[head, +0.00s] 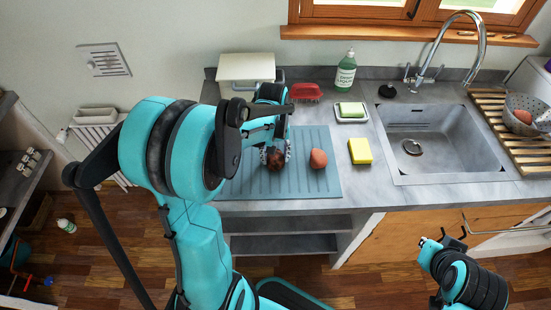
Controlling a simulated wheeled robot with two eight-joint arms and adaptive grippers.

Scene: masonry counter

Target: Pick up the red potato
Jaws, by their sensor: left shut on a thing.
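My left gripper (273,150) reaches down over the blue-grey ribbed mat (333,186) on the counter. It is shut on a dark red-brown rounded thing (276,163), which the fingers and arm partly hide. I cannot tell whether this thing is the red potato, or whether it touches the mat. A reddish-brown, potato-shaped thing (318,158) lies on the mat just right of the gripper, apart from it. My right gripper (447,239) is low at the right, in front of the cabinet and away from the mat; its fingers are too unclear to read.
A yellow sponge (360,151), a soap dish with a green-topped bar (351,110), a red rack (305,91) and a green bottle (345,72) stand near the mat. A white bin (247,68) is behind. The sink (440,147) and a colander (540,103) are at right.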

